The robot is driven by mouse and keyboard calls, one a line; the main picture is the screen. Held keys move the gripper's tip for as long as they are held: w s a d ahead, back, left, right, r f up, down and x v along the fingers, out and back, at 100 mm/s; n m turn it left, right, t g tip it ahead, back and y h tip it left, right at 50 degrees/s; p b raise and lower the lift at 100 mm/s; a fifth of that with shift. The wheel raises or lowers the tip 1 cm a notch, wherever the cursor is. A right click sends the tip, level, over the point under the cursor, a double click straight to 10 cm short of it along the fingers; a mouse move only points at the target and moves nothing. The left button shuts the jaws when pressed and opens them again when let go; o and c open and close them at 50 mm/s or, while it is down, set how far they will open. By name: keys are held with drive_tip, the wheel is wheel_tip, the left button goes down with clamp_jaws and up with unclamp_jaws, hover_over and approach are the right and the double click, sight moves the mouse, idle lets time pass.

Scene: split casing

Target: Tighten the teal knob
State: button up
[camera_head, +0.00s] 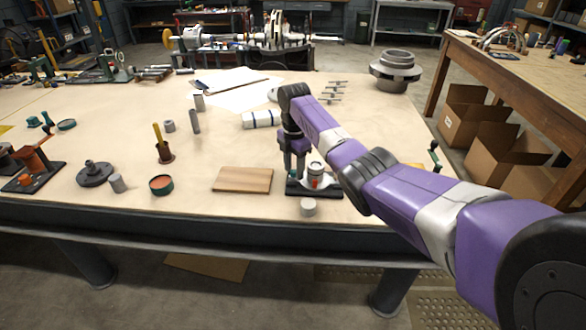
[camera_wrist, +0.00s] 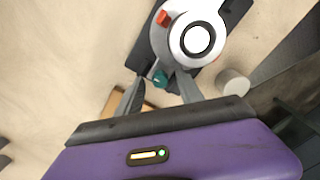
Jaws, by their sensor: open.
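The teal knob (camera_wrist: 160,79) sticks out from the side of a round grey and white casing (camera_wrist: 157,42), which also shows in the head view (camera_head: 316,170). The casing stands on a dark base plate (camera_head: 322,191) near the table's front edge and has a red part (camera_wrist: 164,18) on another side. My gripper (camera_wrist: 160,77) points down beside the casing, with its jaws open. In the wrist view one finger shows on each side of the teal knob. I cannot tell whether either finger touches it. In the head view my gripper (camera_head: 294,172) largely hides the knob.
A wooden board (camera_head: 243,180) lies just left of the base plate. A short pale cylinder (camera_head: 308,207) stands in front of it, close to the table edge. A white roll (camera_head: 262,119) lies behind. A round tin (camera_head: 161,184) and several small parts are further left.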

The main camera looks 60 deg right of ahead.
clamp_jaws()
